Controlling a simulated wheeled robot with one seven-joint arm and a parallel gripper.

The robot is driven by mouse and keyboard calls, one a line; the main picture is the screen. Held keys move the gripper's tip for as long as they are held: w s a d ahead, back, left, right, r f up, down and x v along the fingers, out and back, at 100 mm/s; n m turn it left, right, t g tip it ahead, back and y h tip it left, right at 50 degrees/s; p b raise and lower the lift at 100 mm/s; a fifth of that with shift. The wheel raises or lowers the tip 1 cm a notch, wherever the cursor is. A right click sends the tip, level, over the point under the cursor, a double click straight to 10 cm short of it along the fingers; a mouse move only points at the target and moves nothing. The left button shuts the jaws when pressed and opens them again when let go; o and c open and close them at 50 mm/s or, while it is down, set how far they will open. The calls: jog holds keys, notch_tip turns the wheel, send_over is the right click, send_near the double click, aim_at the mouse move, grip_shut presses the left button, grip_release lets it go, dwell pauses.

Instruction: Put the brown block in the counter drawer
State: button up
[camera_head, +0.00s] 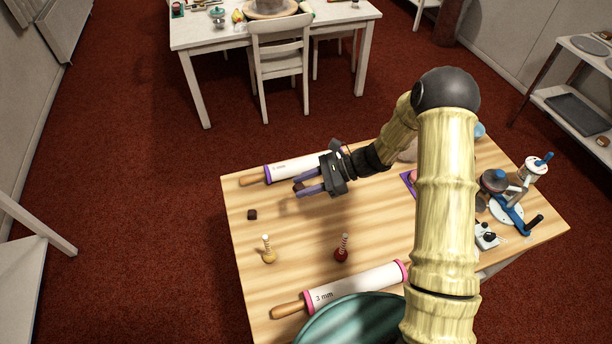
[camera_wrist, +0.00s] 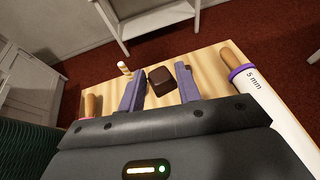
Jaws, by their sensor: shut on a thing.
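The wooden table (camera_head: 300,225) bears a purple-ringed rolling pin (camera_head: 290,168), a pink-ringed one (camera_head: 350,285), a yellow bottle-like piece (camera_head: 268,250), a red one (camera_head: 341,250) and a blue-handled device (camera_head: 515,213). A white chair (camera_head: 280,60) stands behind. Red carpet is free at left.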

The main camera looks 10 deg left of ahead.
notch_tip(320, 180, up, 13)
jog(key=p, duration=1.1)
